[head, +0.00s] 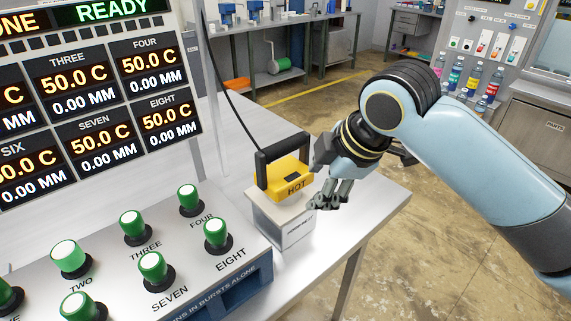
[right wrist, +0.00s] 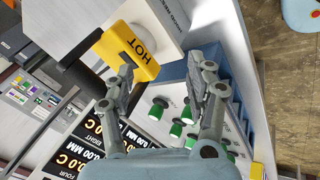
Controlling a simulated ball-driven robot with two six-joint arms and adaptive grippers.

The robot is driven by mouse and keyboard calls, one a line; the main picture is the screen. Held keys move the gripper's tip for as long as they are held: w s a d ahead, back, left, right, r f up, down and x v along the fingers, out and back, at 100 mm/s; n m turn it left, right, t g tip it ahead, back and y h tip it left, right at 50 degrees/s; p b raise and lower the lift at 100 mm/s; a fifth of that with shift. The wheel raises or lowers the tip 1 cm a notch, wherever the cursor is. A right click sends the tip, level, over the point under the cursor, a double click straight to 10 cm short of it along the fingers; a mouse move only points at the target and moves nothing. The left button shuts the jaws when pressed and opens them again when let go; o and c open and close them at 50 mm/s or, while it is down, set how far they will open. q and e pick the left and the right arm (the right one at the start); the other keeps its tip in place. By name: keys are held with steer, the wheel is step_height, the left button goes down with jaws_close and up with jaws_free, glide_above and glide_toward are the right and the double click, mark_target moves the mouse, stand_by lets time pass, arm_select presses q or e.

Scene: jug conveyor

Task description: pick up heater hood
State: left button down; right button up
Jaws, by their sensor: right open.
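The heater hood (head: 283,181) is a yellow block marked HOT with a black handle and a black cable. It sits on a white box-like stand (head: 270,215) near the right end of the table. My right gripper (head: 322,200) is just right of the hood, with its fingers low beside the stand. In the right wrist view the hood (right wrist: 122,48) is at upper left, close to the left finger. The right gripper (right wrist: 163,66) is open, and nothing shows between its fingertips. Whether the left finger touches the hood I cannot tell. My left gripper is not in view.
A console with green knobs (head: 152,271) stands left of the stand. A display panel (head: 85,100) rises behind it, reading READY. The table's right edge (head: 385,222) lies beyond my right gripper. The bare floor (head: 440,270) is clear.

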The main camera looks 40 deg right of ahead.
mark_target(287, 144)
steer(key=w+r+n+t+p, duration=0.1)
steer(key=w+r+n, duration=0.45)
steer(key=r, duration=0.35)
steer(key=shift+n+y, duration=0.3)
steer(key=shift+n, duration=0.15)
steer(key=x, duration=0.4)
steer(key=shift+d+f, duration=0.2)
steer(key=shift+f, duration=0.15)
steer(key=x, duration=0.1)
steer(key=p+x, duration=0.1)
steer(key=x, duration=0.1)
steer(key=p+x, duration=0.1)
steer(key=x, duration=0.1)
steer(key=shift+w+d+r, duration=0.2)
steer(key=shift+w+d, duration=0.05)
steer(key=shift+w+f, duration=0.15)
steer(key=shift+f, duration=0.05)
jaws_close()
steer(key=shift+r, duration=0.1)
